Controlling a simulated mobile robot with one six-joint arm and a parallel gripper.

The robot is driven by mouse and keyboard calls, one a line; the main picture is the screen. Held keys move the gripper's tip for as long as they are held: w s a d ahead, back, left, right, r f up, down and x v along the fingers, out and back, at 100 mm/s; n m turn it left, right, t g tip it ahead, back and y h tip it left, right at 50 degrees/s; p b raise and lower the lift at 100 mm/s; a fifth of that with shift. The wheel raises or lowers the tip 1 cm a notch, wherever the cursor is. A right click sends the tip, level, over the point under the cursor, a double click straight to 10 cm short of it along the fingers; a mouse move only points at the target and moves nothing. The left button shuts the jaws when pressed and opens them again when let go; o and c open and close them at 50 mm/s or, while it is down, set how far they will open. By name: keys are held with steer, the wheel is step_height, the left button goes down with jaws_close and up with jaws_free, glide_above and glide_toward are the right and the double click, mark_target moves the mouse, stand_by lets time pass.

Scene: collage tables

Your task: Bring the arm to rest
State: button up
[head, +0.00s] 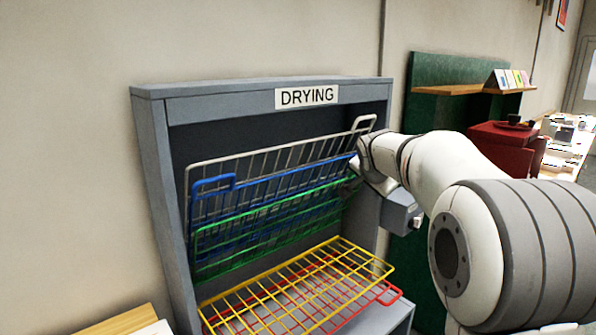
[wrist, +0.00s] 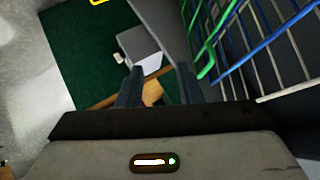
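My white arm reaches in from the right in the head view. My gripper (head: 352,182) is at the right end of the tilted racks in the grey drying cabinet (head: 152,180), partly hidden by my own wrist. In the wrist view my gripper (wrist: 158,82) shows two dark fingers spread apart, with nothing between them. The green rack (wrist: 203,62) and the blue rack (wrist: 268,35) are close on the right there. I cannot tell whether the gripper touches a rack.
The cabinet holds a grey rack (head: 190,172), a blue rack (head: 215,182) and a green rack (head: 220,262), all tilted up. A yellow rack (head: 290,290) and a red rack (head: 388,296) lie lower and stick out in front. A red cabinet (head: 505,138) stands at right.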

steer(key=s+a+f+n+g+p, duration=0.2)
steer(key=s+f+n, duration=0.1)
steer(key=s, duration=0.9)
steer(key=s+a+f+n+g+y+p, duration=0.1)
steer(key=s+a+f+n+g+p, duration=0.1)
steer(key=s, duration=1.1)
steer(key=s+a+f+n+g+y+p, duration=0.1)
steer(key=s+f+n, duration=0.4)
steer(key=s, duration=0.8)
steer(key=shift+s+a+n+g+p, duration=0.25)
steer(key=shift+a+g+p, duration=0.3)
steer(key=shift+g, duration=0.45)
